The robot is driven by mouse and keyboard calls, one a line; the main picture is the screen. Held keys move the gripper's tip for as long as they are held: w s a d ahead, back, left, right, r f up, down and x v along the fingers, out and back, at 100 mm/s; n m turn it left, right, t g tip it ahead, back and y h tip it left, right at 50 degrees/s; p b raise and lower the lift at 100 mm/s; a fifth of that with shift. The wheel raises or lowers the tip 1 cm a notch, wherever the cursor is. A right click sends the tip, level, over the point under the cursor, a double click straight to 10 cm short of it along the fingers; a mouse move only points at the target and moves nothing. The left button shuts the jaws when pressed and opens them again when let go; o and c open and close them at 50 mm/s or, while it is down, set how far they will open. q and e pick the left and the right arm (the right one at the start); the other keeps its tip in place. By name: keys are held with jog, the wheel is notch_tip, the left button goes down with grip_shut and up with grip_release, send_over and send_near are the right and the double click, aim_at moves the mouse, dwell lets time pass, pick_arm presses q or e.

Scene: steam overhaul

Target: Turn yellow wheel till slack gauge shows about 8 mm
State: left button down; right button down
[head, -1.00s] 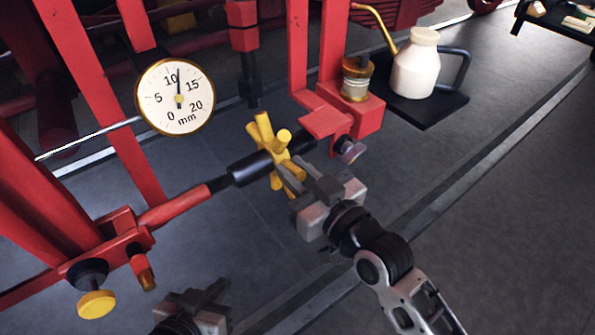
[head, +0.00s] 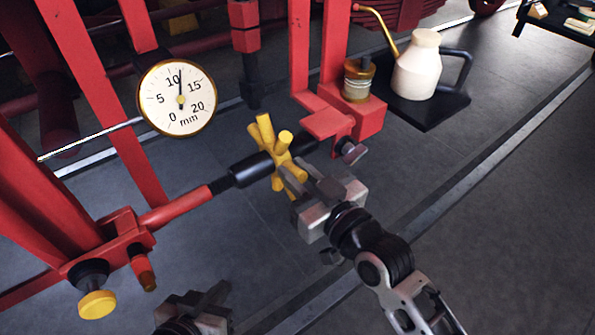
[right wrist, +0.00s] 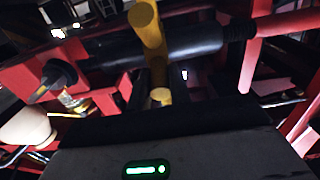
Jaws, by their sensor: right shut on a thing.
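The yellow wheel (head: 266,135), a hub with several stubby spokes, sits on a black and red threaded rod (head: 250,170) in the middle of the head view. My right gripper (head: 303,182) is at the wheel's lower right side, shut on one of its spokes. In the right wrist view a spoke (right wrist: 148,28) rises ahead of the gripper and another spoke end (right wrist: 160,96) shows between the fingers. The slack gauge (head: 178,98) is a round white dial marked 0 to 20 mm. Its needle points between 10 and 15, nearer 10. My left gripper (head: 208,296) is low in the head view, away from the wheel.
Red frame bars (head: 92,90) stand left and behind the rod. A cream oil can (head: 416,66) stands on a black tray (head: 440,112) at upper right. A yellow knob (head: 97,304) is at lower left.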

dwell(0.6)
jog(key=shift+s+f+b, duration=0.1)
jog(key=shift+f+b, duration=0.75)
jog(key=shift+f, duration=0.85)
jog(key=shift+f+b, duration=0.55)
jog(key=shift+f, duration=0.15)
jog(key=shift+w+a+f+b, duration=0.2)
jog(key=shift+w+f+b, duration=0.15)
jog(key=shift+f, duration=0.35)
